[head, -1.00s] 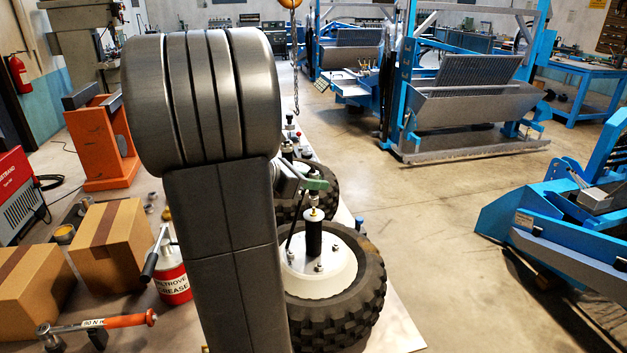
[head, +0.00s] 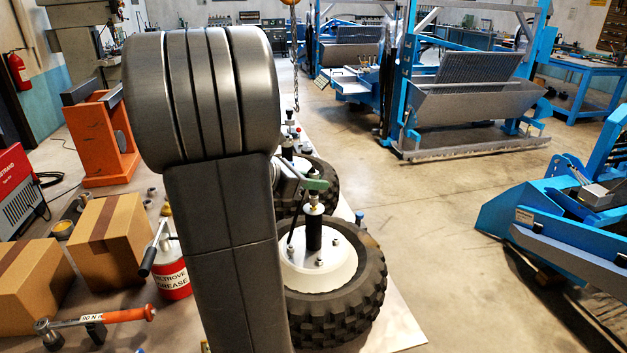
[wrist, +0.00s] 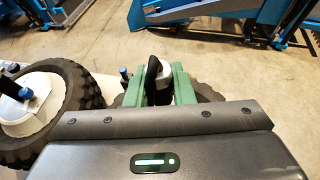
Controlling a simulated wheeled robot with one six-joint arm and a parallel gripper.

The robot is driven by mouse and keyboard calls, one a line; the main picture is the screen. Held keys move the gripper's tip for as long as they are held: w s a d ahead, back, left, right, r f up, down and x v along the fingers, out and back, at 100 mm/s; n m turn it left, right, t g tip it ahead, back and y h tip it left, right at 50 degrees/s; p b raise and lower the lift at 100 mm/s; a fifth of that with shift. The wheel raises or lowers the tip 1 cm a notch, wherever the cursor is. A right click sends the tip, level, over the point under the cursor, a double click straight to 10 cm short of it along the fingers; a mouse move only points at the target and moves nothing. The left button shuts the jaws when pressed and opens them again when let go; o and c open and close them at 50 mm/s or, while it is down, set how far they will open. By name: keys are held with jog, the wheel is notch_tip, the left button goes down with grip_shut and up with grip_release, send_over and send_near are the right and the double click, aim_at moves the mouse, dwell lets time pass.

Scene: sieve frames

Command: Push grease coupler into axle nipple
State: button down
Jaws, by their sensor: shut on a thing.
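My gripper (head: 318,185), with green fingers, is shut on the grease coupler (head: 314,197), a small silver cylinder held upright. In the wrist view the coupler (wrist: 162,72) sits between the two green fingers, with the black hose beside it. The coupler is directly above the axle nipple at the pale collar (head: 314,208) on top of the black axle post (head: 314,233). The nipple tip is hidden at the coupler's lower end; they look touching or nearly so, and I cannot tell whether it is seated.
The post stands on a white hub with bolts inside a knobby tyre (head: 368,300). A second wheel (wrist: 75,105) is close by. A red grease can (head: 172,280), cardboard boxes (head: 112,240) and a torque wrench (head: 120,317) are at left. Open floor lies right.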

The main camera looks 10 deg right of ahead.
jog(key=c, duration=1.2)
grip_release()
jog(key=shift+f, duration=0.1)
jog(key=shift+o, duration=0.2)
jog(key=b+v, duration=0.1)
jog(key=v, duration=1.2)
jog(key=shift+a, duration=0.4)
jog(key=shift+d, duration=0.15)
jog(key=p+x, duration=0.1)
jog(key=x, duration=1.2)
jog(key=shift+d, duration=0.35)
jog(key=shift+r, duration=0.3)
jog(key=shift+a, duration=0.1)
jog(key=shift+f, duration=0.1)
